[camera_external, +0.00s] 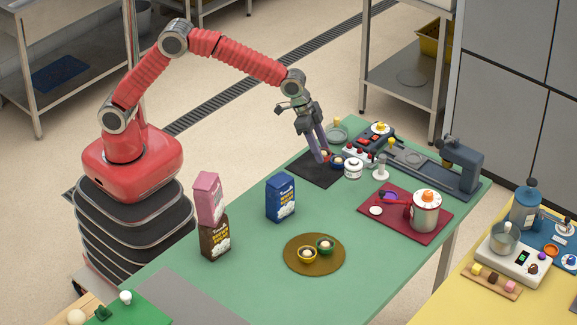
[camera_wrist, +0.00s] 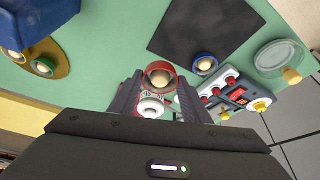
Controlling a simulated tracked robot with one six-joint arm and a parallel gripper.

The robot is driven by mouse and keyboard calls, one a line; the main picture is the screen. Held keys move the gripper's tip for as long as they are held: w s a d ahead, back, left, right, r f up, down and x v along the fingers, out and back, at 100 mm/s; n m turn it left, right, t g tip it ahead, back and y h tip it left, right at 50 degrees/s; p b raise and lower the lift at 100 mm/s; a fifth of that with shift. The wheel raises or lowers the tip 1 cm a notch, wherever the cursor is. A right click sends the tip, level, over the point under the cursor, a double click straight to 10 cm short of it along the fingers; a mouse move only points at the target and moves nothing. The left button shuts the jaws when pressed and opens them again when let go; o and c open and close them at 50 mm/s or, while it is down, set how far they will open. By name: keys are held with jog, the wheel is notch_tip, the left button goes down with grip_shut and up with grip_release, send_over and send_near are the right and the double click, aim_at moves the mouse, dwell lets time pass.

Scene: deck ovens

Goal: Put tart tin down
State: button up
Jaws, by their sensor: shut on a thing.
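My gripper (camera_external: 322,156) is shut on a red tart tin (camera_wrist: 150,86) with a pale ball in it. In the wrist view the tin sits between the two fingertips (camera_wrist: 158,88). In the external view the gripper points down near the right edge of a black mat (camera_external: 312,174); the held tin is largely hidden there. The mat also shows in the wrist view (camera_wrist: 190,32). I cannot tell whether the tin touches the surface below.
A white jar (camera_external: 353,170) and a red-knobbed device (camera_external: 357,154) stand close right of my gripper. A yellow tin (camera_external: 307,259) and a green tin (camera_external: 325,248) sit on a round brown mat (camera_external: 298,268). A blue package (camera_external: 280,198) stands between. The black mat's left part is clear.

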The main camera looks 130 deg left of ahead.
jog(key=w+d+f+m+h, duration=0.15)
jog(key=w+d, duration=0.25)
jog(key=d, duration=0.4)
jog(key=w+d+r+m+y, duration=0.15)
jog(key=w+d, duration=0.25)
jog(key=d, duration=0.5)
jog(key=m+h, duration=0.1)
jog(key=h, duration=0.1)
send_over(298, 246)
jog(key=s, duration=0.2)
jog(key=shift+w+a+r, duration=0.1)
jog(key=shift+w+r, duration=0.05)
jog(key=shift+r, duration=0.2)
jog(key=shift+f, duration=2.5)
jog(key=shift+f, duration=2.55)
